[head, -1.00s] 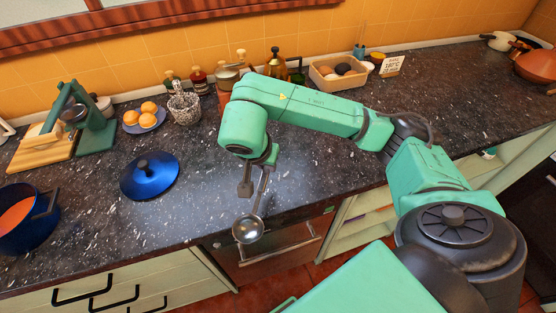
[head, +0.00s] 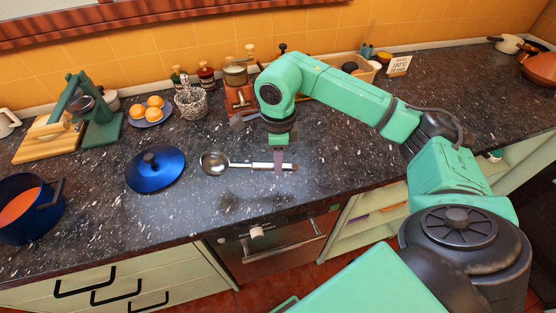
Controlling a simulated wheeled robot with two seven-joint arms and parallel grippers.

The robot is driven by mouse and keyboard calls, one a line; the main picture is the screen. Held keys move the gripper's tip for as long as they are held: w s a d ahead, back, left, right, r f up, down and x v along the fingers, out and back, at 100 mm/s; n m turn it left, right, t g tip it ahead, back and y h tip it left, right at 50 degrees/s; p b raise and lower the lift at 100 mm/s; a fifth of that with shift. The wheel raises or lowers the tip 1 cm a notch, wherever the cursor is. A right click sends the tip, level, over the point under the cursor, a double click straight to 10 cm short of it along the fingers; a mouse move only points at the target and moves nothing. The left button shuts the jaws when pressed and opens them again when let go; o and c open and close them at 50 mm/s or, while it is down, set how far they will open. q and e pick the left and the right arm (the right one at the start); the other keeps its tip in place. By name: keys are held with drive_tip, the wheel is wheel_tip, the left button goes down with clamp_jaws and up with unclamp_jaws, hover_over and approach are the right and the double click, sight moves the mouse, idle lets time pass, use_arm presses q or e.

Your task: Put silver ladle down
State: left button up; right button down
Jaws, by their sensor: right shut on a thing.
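The silver ladle (head: 214,163) shows in the head view over the dark speckled counter (head: 330,150), its bowl to the left and its handle pointing right. It lies about level, close to the counter top; I cannot tell whether it touches. My right gripper (head: 279,168) points down and is shut on the handle near its right end. Part of the gripper is hidden by the wrist. My left gripper is not in view.
A blue lid (head: 156,171) lies left of the ladle, and a blue pot (head: 27,210) stands farther left. Behind are a wire basket (head: 190,104), a plate of oranges (head: 148,113) and a coffee grinder (head: 238,98). The counter in front of the ladle is clear.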

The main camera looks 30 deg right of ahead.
sight(279, 184)
drive_tip(key=shift+d+f+b, duration=0.1)
drive_tip(key=shift+f+b, duration=2.45)
drive_tip(key=shift+f, duration=0.55)
drive_tip(key=shift+f+b, duration=0.3)
drive_tip(key=shift+b, duration=0.15)
drive_tip(key=c, duration=0.7)
unclamp_jaws()
drive_tip(key=shift+o, duration=0.2)
